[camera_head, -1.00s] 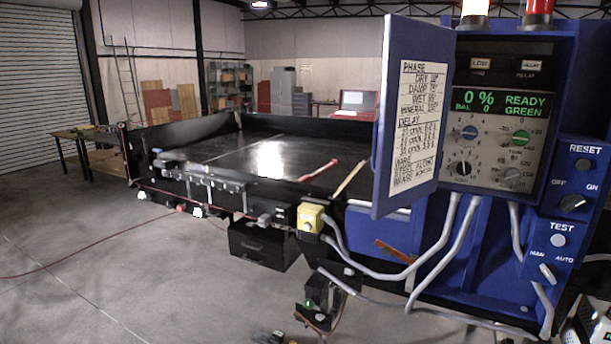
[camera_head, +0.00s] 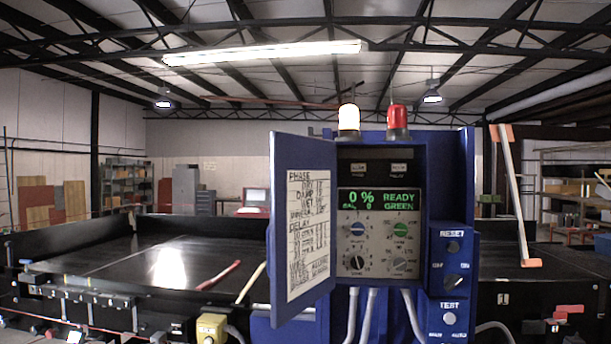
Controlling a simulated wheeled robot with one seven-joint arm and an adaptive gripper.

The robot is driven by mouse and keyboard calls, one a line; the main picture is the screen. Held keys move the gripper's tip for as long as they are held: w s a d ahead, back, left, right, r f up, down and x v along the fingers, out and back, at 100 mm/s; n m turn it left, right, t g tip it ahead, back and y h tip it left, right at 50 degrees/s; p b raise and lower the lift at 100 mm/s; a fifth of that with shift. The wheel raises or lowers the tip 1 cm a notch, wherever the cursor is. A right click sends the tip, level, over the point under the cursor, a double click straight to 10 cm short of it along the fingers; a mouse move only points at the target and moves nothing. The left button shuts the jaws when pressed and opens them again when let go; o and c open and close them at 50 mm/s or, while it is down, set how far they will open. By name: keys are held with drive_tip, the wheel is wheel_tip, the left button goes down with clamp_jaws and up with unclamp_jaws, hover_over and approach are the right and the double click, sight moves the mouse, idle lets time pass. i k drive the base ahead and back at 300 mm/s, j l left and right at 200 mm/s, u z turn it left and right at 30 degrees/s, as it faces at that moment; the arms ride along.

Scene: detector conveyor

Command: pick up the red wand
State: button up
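The red wand (camera_head: 218,276) is a thin red stick lying on the black conveyor belt (camera_head: 120,262), in the left half of the head view. It lies at a slant, its right end farther back. A pale wooden-coloured stick (camera_head: 250,283) lies just to its right, apart from it and partly close to the open cabinet door. My gripper is not in view.
A blue control cabinet (camera_head: 455,190) with its door (camera_head: 302,225) swung open stands in the middle, right of the wand. The conveyor's dark side rail (camera_head: 100,292) runs along the front. Grey cables (camera_head: 368,315) hang below the cabinet.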

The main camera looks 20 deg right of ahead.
sight(205, 285)
drive_tip(key=i+j, duration=0.2)
drive_tip(key=i, duration=0.35)
drive_tip(key=i+j+z, duration=0.1)
drive_tip(key=i+j, duration=0.15)
drive_tip(key=i, duration=0.3)
drive_tip(key=i+j, duration=0.25)
drive_tip(key=i, duration=0.3)
drive_tip(key=i+j+z, duration=0.1)
drive_tip(key=i+j, duration=0.2)
drive_tip(key=i, duration=0.25)
drive_tip(key=i+j, duration=0.3)
drive_tip(key=i, duration=0.25)
drive_tip(key=i+j, duration=0.1)
drive_tip(key=i, duration=0.55)
drive_tip(key=j+z, duration=0.05)
